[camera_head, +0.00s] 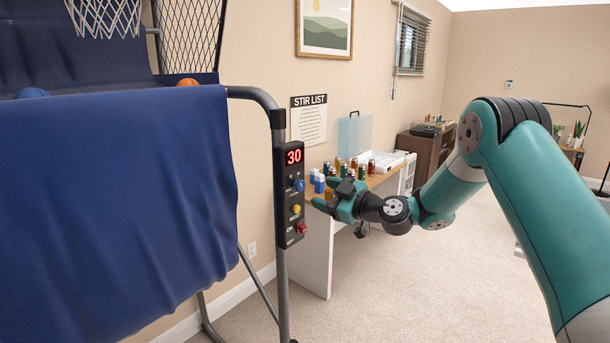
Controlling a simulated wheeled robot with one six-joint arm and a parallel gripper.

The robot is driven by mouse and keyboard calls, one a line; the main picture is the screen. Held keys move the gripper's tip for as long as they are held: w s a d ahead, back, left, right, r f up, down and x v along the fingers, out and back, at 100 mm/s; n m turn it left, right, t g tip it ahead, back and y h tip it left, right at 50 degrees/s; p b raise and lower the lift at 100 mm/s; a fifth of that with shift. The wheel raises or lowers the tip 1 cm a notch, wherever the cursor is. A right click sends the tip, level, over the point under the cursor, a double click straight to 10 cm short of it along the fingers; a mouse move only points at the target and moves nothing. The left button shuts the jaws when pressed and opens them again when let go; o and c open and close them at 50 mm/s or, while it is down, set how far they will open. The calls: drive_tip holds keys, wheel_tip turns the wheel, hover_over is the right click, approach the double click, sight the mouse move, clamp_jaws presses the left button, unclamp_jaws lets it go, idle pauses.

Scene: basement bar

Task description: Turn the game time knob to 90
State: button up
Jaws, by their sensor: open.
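The black control box (289,195) is fixed to the grey post of the basketball arcade frame. Its red display (294,156) reads 30. A blue knob (298,185) sits below the display, with a yellow button (296,209) and a red switch (302,228) under it. The small labels are too small to read, so I cannot tell which control is the game time knob by its text. My gripper (323,193) is open and empty, just right of the blue knob with its fingers pointing toward the box. It looks apart from the knob.
A blue cloth ramp (120,200) fills the left, held by a grey metal frame (278,270). Behind my gripper stands a white-legged table (316,255) with several small bottles (360,172) and blue-white blocks (319,182). Carpet is clear at lower middle.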

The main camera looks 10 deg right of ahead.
sight(302, 186)
drive_tip(key=p+x, duration=0.3)
drive_tip(key=x, duration=0.5)
drive_tip(key=shift+s, duration=0.1)
drive_tip(key=c, duration=0.9)
drive_tip(key=shift+d, duration=0.3)
drive_tip(key=shift+a, duration=0.2)
drive_tip(key=shift+f+b, duration=0.1)
drive_tip(key=shift+b, duration=0.2)
